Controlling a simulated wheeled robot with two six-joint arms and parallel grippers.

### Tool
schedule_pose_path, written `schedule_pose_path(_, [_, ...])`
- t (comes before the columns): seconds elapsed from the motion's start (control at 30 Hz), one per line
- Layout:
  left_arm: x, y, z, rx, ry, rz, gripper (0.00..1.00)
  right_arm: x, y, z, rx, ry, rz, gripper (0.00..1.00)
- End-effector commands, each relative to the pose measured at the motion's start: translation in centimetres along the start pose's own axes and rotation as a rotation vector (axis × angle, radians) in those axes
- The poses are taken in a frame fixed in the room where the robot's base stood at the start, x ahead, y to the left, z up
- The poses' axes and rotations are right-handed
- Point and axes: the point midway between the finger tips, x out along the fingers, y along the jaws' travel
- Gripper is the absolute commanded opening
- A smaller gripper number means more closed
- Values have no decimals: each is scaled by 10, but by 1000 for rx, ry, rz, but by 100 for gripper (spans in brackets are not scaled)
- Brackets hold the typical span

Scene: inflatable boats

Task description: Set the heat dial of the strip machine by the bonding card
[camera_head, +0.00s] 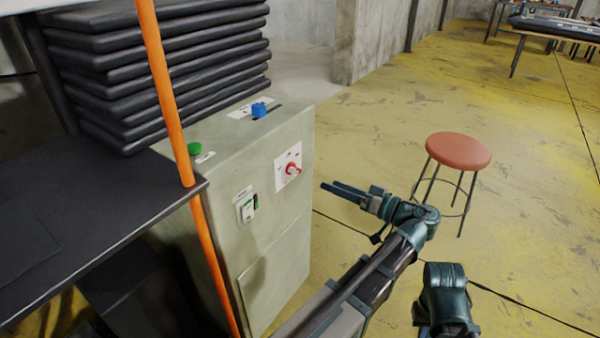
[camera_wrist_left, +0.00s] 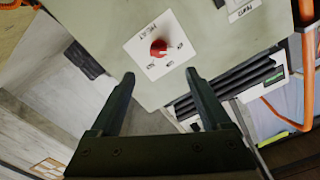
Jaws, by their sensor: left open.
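The strip machine (camera_head: 275,235) is a pale grey-green cabinet in the middle of the head view. Its red dial (camera_head: 293,170) sits on a white plate on the front face. My left gripper (camera_head: 323,187) is open and empty, to the right of the dial and apart from it. In the left wrist view the red dial (camera_wrist_left: 159,47) lies beyond the gap between the open fingertips (camera_wrist_left: 160,75), on a plate with small lettering around it. I cannot make out the bonding card. My right gripper is not in view.
A blue knob (camera_head: 259,110) and a green button (camera_head: 194,148) are on the machine's top, and a white switch (camera_head: 246,207) on its front. An orange pole (camera_head: 165,90) stands by the dark table (camera_head: 70,230). A red stool (camera_head: 459,151) stands right. Yellow floor between is open.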

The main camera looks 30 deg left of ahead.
Motion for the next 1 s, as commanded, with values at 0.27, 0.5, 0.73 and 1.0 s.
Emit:
schedule_pose_path(0.27, [59, -1, 1, 1, -3, -3, 81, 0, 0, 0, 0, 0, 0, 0])
schedule_pose_path(0.5, [97, 0, 1, 2, -2, -1, 81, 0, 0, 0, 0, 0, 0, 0])
schedule_pose_path(0.73, [114, 0, 1, 2, -2, 0, 81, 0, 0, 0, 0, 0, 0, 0])
schedule_pose_path(1.0, [116, 0, 0, 2, -1, 1, 81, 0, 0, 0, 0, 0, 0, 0])
